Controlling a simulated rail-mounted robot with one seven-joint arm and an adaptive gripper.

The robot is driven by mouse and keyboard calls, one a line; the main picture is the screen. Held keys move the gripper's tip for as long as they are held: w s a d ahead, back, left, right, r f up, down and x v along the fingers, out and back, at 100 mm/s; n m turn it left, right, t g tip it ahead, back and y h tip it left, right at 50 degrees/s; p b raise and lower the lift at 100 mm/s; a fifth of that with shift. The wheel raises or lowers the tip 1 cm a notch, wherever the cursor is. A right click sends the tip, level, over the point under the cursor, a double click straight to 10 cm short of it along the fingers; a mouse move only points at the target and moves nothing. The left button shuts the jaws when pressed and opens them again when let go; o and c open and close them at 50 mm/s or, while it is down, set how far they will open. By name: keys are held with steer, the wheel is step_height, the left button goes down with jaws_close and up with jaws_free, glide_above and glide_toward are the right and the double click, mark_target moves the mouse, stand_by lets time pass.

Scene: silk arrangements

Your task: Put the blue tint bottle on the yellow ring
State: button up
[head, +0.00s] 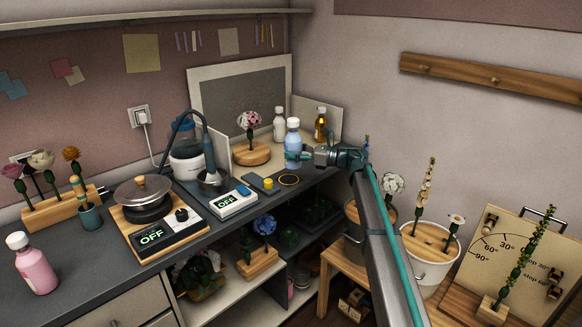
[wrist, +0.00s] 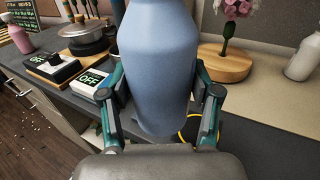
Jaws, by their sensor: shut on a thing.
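The blue tint bottle (head: 293,138) has a white cap and stands upright in my gripper (head: 301,156). In the wrist view the bottle (wrist: 160,50) fills the middle, with my gripper (wrist: 160,95) shut around its lower body. The yellow ring (head: 298,183) lies flat on the dark mat area of the counter, just below the bottle in the head view. In the wrist view part of the yellow ring (wrist: 182,134) shows beside the bottle's lower right; the rest is hidden. I cannot tell the exact gap between bottle base and counter.
A small yellow-topped piece (head: 268,184) and a white OFF device (head: 233,201) lie left of the ring. A pink flower in a round wooden base (head: 251,155) stands behind. White (head: 279,124) and amber (head: 321,124) bottles stand at the back. The counter's front edge is close.

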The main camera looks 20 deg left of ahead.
steer(key=w+a+f, duration=0.1)
steer(key=w+f, duration=0.1)
steer(key=w+a+f+p, duration=0.1)
steer(key=w+a+f, duration=0.1)
steer(key=w+a+f+p, duration=0.1)
steer(key=w+f, duration=0.1)
steer(key=shift+w+a+f, duration=0.15)
steer(key=shift+w+f, duration=0.1)
steer(key=shift+f, duration=0.05)
step_height(320, 180, down, 3)
steer(key=shift+w+a+p, duration=0.1)
steer(key=shift+w+p, duration=0.05)
steer(key=shift+p, duration=0.6)
steer(key=shift+f, duration=0.35)
steer(key=shift+f, duration=0.15)
steer(key=o, duration=1.4)
steer(key=shift+o, duration=0.2)
steer(key=shift+r, duration=0.25)
steer(key=d+b, duration=0.3)
steer(key=d, duration=0.9)
steer(key=shift+w, duration=0.35)
